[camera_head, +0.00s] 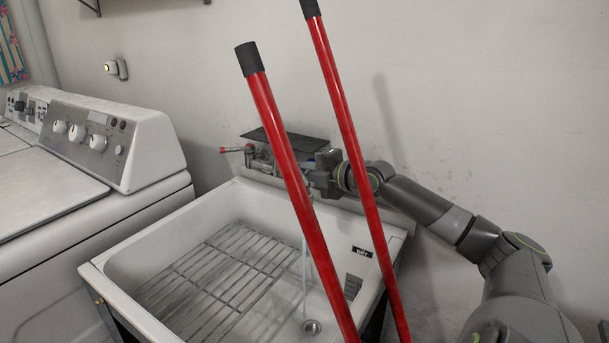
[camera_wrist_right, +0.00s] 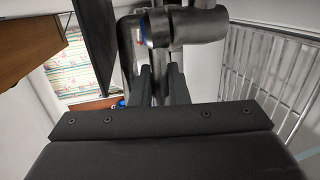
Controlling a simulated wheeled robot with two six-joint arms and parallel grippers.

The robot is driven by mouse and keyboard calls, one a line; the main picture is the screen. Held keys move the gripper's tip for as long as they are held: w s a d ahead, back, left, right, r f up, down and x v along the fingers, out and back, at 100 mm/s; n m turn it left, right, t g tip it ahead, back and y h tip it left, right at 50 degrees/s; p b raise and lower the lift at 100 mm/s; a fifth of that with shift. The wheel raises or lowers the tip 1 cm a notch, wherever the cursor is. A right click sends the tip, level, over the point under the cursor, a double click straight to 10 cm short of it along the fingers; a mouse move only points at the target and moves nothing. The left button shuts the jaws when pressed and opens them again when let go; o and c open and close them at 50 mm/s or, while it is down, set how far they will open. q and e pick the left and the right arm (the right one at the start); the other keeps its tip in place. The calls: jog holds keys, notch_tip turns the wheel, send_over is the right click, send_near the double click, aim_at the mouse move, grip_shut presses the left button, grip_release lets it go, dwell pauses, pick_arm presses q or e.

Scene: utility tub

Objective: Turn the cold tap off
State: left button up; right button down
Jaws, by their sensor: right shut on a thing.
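The tap (camera_head: 262,156) stands at the back of the white utility tub (camera_head: 130,222). Its red-tipped handle (camera_head: 232,149) points left. My right gripper (camera_head: 318,174) is at the tap's right side, partly behind a red pole. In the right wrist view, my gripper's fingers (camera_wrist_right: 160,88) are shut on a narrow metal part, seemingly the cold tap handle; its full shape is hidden. A dark cylindrical tap part (camera_wrist_right: 187,26) with a small blue mark lies just beyond the fingers. A thin stream of water (camera_head: 305,265) falls towards the drain (camera_head: 311,327). My left gripper is out of view.
Two red poles (camera_head: 290,185) with black ends cross in front of the tub and tap; the second pole (camera_head: 349,130) passes close to my right arm. A dark panel (camera_head: 285,139) is above the tap. A white washing machine (camera_head: 110,150) stands left. A metal rack (camera_head: 225,262) lies in the tub.

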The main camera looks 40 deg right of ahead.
jog(key=shift+d+r, duration=0.1)
jog(key=shift+r, duration=0.1)
jog(key=c, duration=1.7)
grip_release()
jog(key=shift+c, duration=0.2)
jog(key=shift+o, duration=0.3)
jog(key=shift+f, duration=0.1)
jog(key=shift+s, duration=0.1)
